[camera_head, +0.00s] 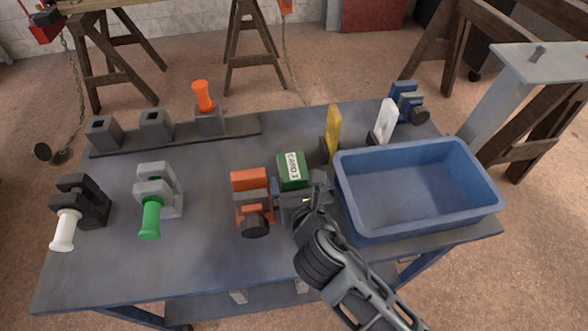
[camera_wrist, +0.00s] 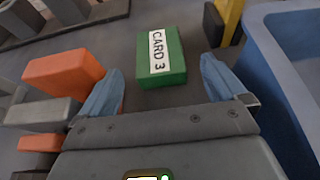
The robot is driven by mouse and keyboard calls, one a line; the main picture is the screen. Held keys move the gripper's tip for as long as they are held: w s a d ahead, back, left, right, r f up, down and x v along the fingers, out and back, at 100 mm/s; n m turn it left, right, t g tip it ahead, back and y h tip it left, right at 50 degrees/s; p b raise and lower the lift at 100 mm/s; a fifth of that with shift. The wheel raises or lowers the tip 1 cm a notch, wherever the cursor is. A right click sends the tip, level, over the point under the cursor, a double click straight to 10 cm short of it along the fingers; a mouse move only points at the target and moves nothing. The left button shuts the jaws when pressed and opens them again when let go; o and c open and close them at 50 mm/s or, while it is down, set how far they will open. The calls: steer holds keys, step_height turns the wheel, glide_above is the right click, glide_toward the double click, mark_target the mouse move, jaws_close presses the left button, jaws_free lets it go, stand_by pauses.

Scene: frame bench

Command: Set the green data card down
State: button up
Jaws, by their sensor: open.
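The green data card (camera_head: 291,172) is a block with a white label reading "CARD 3". It appears to lie on the workbench top, left of the blue bin. It also shows in the wrist view (camera_wrist: 174,66), just beyond and between the fingertips. My gripper (camera_head: 301,186) is open, with its blue fingers spread on either side of the card's near end. In the wrist view there is a visible gap between the card and each finger (camera_wrist: 162,72). The card's underside is hidden.
An orange clamp (camera_head: 248,182) with a black knob stands close left of my gripper. The blue bin (camera_head: 350,220) is close right and looks empty. Yellow (camera_head: 333,130) and white (camera_head: 387,120) upright pieces stand behind.

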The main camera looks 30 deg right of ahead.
mark_target(293, 167)
steer(key=shift+x, duration=3.5)
steer(key=shift+w+r, duration=0.1)
steer(key=shift+r, duration=0.05)
steer(key=shift+r, duration=0.1)
steer(key=c, duration=1.2)
